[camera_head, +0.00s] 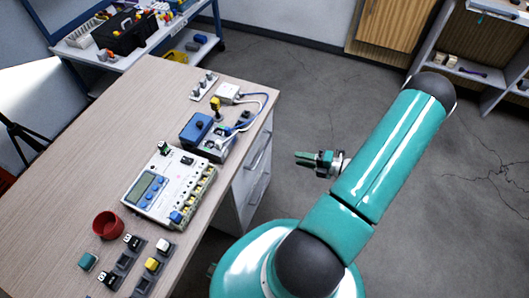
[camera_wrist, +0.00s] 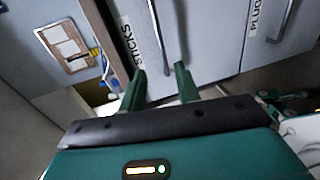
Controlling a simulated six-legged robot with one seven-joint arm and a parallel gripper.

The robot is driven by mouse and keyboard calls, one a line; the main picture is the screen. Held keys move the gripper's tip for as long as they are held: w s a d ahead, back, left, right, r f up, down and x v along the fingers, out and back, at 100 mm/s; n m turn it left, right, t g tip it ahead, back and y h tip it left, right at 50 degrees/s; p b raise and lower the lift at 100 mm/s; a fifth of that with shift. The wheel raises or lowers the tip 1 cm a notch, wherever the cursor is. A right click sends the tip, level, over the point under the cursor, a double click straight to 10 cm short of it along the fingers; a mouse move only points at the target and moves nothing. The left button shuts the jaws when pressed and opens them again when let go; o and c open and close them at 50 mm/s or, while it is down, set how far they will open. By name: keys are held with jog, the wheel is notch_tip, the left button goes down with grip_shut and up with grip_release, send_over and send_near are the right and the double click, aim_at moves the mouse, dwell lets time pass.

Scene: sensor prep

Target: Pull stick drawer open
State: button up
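The stick drawer front (camera_wrist: 190,35) is pale grey and carries a "STICKS" label (camera_wrist: 131,42) in the wrist view. Its long metal bar handle (camera_wrist: 157,28) runs down from the top edge. My gripper (camera_wrist: 161,72) has its two green fingers spread, with the handle's lower end lined up between them. I cannot tell how far the fingertips are from the front. In the head view, my gripper (camera_head: 301,158) is right of the drawer unit (camera_head: 247,192) under the table. The fronts there look shut.
A second drawer front with a "PLUG" label (camera_wrist: 254,15) is beside it. The wooden table (camera_head: 95,145) holds a multimeter-like device (camera_head: 168,185), a blue box (camera_head: 196,128), a red cup (camera_head: 108,225) and small switches.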

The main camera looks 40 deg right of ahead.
jog(key=x, duration=1.3)
jog(key=shift+w, duration=0.25)
jog(key=shift+a, duration=0.1)
grip_shut()
